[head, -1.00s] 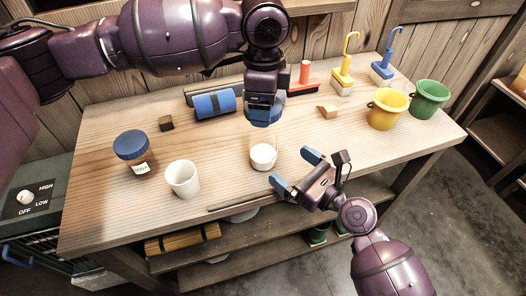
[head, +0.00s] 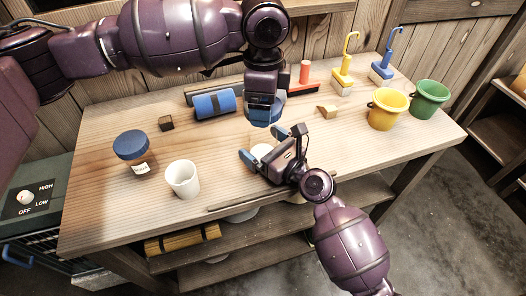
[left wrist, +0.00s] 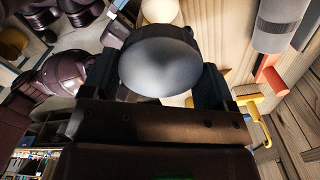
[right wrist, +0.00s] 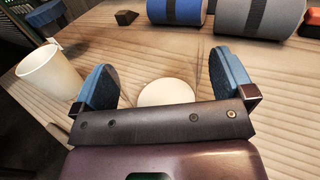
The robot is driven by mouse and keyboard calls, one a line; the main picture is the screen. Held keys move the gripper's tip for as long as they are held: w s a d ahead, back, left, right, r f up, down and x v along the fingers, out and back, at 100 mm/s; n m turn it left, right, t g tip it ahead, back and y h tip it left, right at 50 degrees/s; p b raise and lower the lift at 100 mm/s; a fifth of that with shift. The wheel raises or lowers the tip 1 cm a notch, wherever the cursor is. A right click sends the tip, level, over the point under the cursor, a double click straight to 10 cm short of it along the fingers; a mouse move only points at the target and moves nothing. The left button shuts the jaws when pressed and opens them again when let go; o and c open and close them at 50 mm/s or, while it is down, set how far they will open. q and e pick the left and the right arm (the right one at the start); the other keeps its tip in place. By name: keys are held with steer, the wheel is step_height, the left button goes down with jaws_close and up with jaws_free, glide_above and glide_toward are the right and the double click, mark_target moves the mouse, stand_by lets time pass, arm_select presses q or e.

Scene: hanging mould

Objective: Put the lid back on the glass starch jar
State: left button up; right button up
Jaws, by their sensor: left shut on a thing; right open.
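The glass starch jar (head: 261,151) stands near the table's front middle, clear-walled with white starch inside. In the right wrist view, its white starch (right wrist: 166,93) shows between the blue fingers of my right gripper (head: 264,146). That gripper is open, one finger on each side of the jar; I cannot tell whether either touches. My left gripper (head: 264,103) is shut on the round blue lid (head: 262,118) and holds it above the jar. The lid also fills the space between the fingers in the left wrist view (left wrist: 160,62), with the pale starch beyond it.
A brown jar with a blue lid (head: 131,145) and a white cup (head: 183,180) stand left. Blue (head: 215,104) and grey rolls lie behind. A wooden block (head: 327,112), brushes, a yellow bucket (head: 383,109) and a green bucket (head: 428,100) are right. The front right tabletop is clear.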

mark_target(263, 130)
steer(key=shift+c, duration=0.2)
steer(key=c, duration=1.3)
arm_select(q)
steer(key=shift+f, duration=2.5)
steer(key=shift+f, duration=0.9)
steer(key=shift+f, duration=0.55)
steer(key=shift+s+a+f, duration=0.1)
steer(key=shift+f, duration=0.35)
arm_select(e)
steer(key=shift+a+r, duration=0.1)
arm_select(q)
steer(key=shift+r, duration=0.5)
